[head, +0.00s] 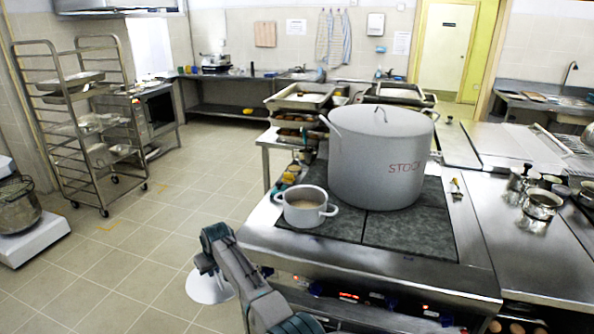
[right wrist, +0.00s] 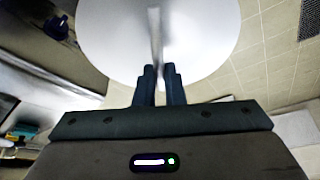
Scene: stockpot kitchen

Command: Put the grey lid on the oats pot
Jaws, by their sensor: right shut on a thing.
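The small pot (head: 305,213) stands open on the left front of the dark hob, with beige contents that look like oats. My right gripper (head: 206,266) is left of the stove's front edge, over the floor, apart from the pot. It is shut on the upright handle of the pale grey round lid (head: 207,290), whose disc shows below the gripper. In the right wrist view the lid (right wrist: 205,35) fills the top middle, with its handle between the fingertips (right wrist: 160,70). My left gripper is not in view.
A large lidded stockpot (head: 375,155) marked "STOCK" stands right behind the small pot. Small items (head: 289,177) lie at the hob's left edge. A tray rack (head: 85,125) and a white scale (head: 30,235) stand at left. The floor between is clear.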

